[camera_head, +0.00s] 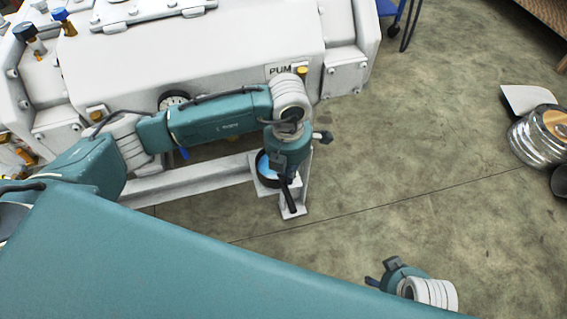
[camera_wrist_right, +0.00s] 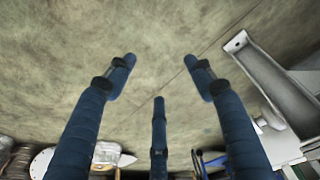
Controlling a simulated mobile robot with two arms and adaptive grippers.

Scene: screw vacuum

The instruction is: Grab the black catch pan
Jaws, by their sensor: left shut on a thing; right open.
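The black catch pan (camera_head: 264,178) is a small round dark pan with a bright blue patch inside, at the end of the pump's pale base frame. My left gripper (camera_head: 288,178) comes down over it and is shut on it, with a dark finger or handle piece reaching toward the viewer. The hand and wrist hide much of the pan. My right gripper (camera_head: 385,272) is low in the head view, well apart from the pan. In the right wrist view its blue fingers (camera_wrist_right: 160,75) are spread open and empty over bare floor.
The white pump (camera_head: 190,60) fills the upper left, its pale base frame (camera_head: 190,180) running below it. A shiny metal bucket (camera_head: 535,140) and a white dustpan-like piece (camera_head: 525,98) are at the right. The concrete floor (camera_head: 420,160) between is clear.

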